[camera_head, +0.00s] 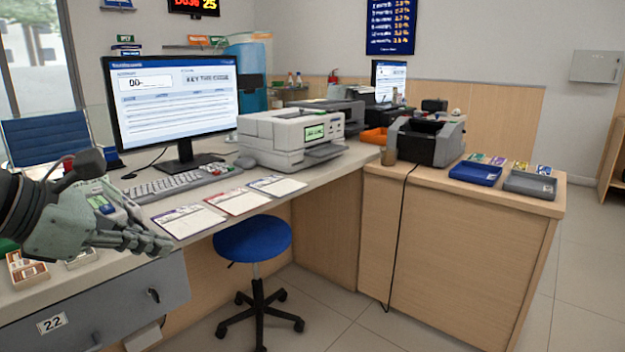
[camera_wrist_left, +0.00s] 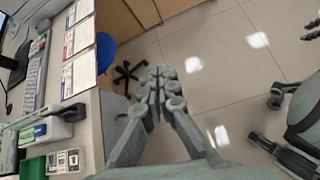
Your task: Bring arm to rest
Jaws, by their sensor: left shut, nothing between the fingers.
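My left gripper (camera_head: 160,243) comes in from the left in the head view, above the front edge of the counter (camera_head: 330,170). Its fingers are together and hold nothing. In the left wrist view the fingers (camera_wrist_left: 160,88) are closed against each other, with the tiled floor and the stool base behind them. The gripper appears apart from the counter and the things on it.
A monitor (camera_head: 170,100), keyboard (camera_head: 180,183), printer (camera_head: 290,137) and several paper forms (camera_head: 237,201) stand or lie on the counter. A grey card device (camera_head: 118,205) is close to my left gripper. A blue stool (camera_head: 252,238) stands below.

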